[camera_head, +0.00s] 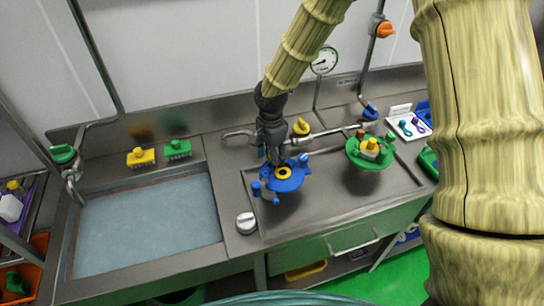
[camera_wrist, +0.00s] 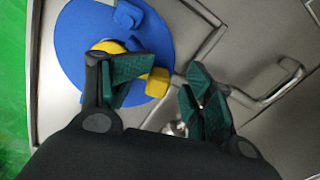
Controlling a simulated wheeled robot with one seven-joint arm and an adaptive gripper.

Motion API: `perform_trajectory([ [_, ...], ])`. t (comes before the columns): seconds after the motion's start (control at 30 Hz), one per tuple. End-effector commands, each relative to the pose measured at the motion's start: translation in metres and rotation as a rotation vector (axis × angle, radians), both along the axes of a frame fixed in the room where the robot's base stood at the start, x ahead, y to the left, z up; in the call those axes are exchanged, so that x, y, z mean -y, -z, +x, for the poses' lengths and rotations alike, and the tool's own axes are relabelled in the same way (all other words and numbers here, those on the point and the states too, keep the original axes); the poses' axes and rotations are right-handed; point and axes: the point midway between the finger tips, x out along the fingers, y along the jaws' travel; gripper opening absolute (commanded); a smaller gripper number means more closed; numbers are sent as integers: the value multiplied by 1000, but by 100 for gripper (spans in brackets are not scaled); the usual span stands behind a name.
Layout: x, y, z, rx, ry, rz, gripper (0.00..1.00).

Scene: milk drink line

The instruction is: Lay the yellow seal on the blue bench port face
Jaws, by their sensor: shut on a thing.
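The blue bench port (camera_head: 290,184) stands on the steel bench, with small blue lugs around its rim. It also shows in the wrist view (camera_wrist: 75,50) as a blue disc. The yellow seal (camera_head: 283,173) appears as a ring with a dark centre over the port face. In the wrist view, yellow (camera_wrist: 157,82) shows beside and behind the left finger. My gripper (camera_head: 277,160) points down at the port, shut on the seal. Its fingers (camera_wrist: 170,80) hide part of the seal. I cannot tell whether the seal touches the face or hovers just above it.
A green port (camera_head: 357,158) with a yellow knob stands to the right. A steel pipe and a yellow-handled valve (camera_head: 301,127) lie behind the blue port. A water-filled sink (camera_head: 150,225) is further left.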

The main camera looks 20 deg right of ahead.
Motion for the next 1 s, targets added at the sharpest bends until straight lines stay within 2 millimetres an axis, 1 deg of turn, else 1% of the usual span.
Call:
perform_trajectory([
  [0.43,1,-1,1,2,1,-1,45],
  [0.57,1,-7,2,4,1,-2,45],
  [0.67,1,-18,1,4,1,-2,45],
  [1.0,1,-72,1,5,2,-2,45],
])
